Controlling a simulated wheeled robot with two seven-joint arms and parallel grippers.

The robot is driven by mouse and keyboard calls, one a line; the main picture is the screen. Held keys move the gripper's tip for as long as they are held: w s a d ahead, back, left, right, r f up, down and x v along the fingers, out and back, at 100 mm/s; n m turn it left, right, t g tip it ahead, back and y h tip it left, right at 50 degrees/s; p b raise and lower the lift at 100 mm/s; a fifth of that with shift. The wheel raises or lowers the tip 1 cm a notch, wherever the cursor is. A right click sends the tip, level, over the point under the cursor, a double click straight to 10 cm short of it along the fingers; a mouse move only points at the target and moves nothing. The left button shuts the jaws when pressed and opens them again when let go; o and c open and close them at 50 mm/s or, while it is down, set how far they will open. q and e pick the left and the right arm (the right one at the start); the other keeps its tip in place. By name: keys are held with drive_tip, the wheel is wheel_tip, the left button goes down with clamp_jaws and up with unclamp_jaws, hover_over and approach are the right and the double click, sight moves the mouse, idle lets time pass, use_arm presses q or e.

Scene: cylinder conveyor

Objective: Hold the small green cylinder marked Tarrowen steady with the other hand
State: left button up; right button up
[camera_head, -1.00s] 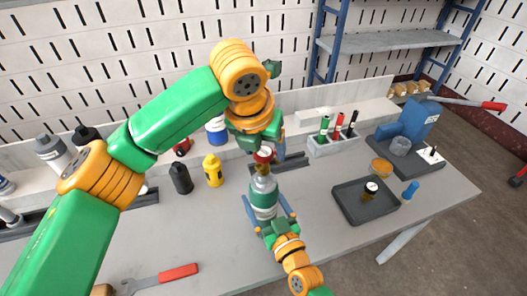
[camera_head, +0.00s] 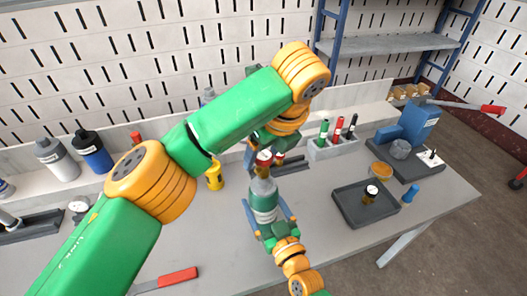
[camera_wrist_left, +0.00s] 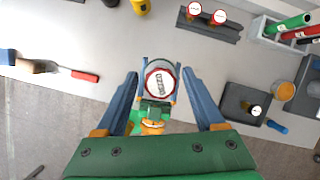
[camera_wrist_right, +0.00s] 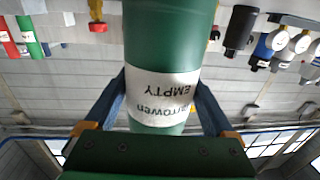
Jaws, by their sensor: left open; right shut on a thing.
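My left gripper (camera_wrist_left: 160,76) is open at the cylinder's top. In the left wrist view its blue fingers appear on both sides of the round cap (camera_wrist_left: 161,79). I cannot tell how far above the cap they are. My left arm hides part of the back of the table.
A yellow bottle (camera_head: 214,176) stands behind left.

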use_arm(q)
drive_tip(key=n, duration=0.3)
drive_tip(key=shift+g+y, duration=0.4)
drive_tip(key=shift+f, duration=0.15)
drive_tip(key=shift+f, duration=1.15)
drive_tip(key=shift+d, duration=0.1)
